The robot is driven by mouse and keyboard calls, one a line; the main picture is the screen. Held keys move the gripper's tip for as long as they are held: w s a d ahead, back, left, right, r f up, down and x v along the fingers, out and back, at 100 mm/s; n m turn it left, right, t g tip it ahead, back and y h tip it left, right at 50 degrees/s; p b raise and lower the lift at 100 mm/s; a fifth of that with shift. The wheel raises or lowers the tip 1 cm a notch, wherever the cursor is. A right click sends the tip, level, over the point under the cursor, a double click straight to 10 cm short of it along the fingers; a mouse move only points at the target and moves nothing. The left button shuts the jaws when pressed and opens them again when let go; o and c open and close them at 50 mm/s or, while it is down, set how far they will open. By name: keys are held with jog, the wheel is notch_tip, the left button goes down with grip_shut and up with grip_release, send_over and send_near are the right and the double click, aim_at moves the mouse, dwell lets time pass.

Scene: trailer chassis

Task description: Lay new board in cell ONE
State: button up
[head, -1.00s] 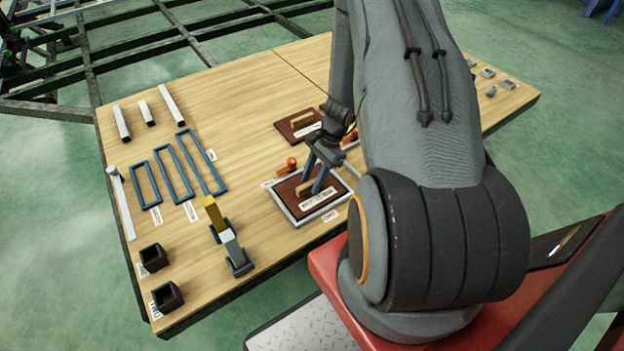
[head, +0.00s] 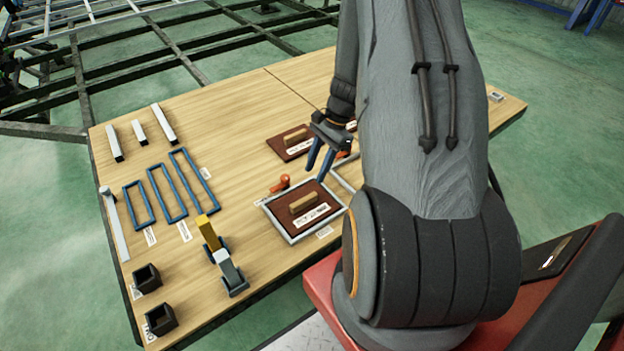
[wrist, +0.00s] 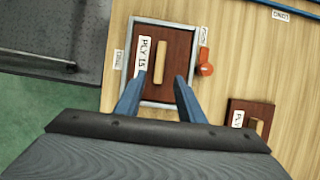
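A brown board (head: 318,195) with a wooden handle (head: 302,203) and a white label lies flat inside a grey rectangular frame (head: 270,214) near the table's front edge. In the wrist view the board (wrist: 178,50) carries a label that appears to read PLY 15. My gripper (head: 315,176) is open and empty above the board. Its blue fingers are apart from the handle. In the wrist view the fingers (wrist: 160,76) point toward the board's near part. The writing on the frame's tag is too small to read surely.
An orange-red clamp handle (head: 281,183) sits beside the frame. A second brown board (head: 284,146) lies farther back. Another grey frame (head: 340,178) is partly hidden by my arm. Blue rectangular frames (head: 166,193), a yellow-and-grey fixture (head: 226,268) and black boxes (head: 160,320) stand left.

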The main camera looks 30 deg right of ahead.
jog(key=s+a+r+n+h, duration=0.1)
jog(key=s+a+r+n, duration=0.2)
jog(key=r, duration=0.4)
jog(key=a+r+n+h, duration=0.1)
jog(key=a+r+n, duration=0.3)
jog(key=r, duration=0.4)
jog(key=s+a+r+n+h, duration=0.2)
jog(key=s+a+r+n, duration=0.5)
jog(key=s, duration=0.4)
notch_tip(320, 180, up, 3)
jog(key=shift+s+a+f+n, duration=0.2)
jog(key=shift+s+n, duration=0.2)
jog(key=shift+n, duration=0.5)
jog(key=shift+r, duration=0.1)
jog(key=a+r+n+p, duration=0.1)
jog(key=a+r+p, duration=0.3)
jog(key=p, duration=0.4)
jog(key=shift+s+a+r+n, duration=0.3)
jog(key=shift+a+r+n, duration=0.1)
jog(key=shift+a, duration=0.15)
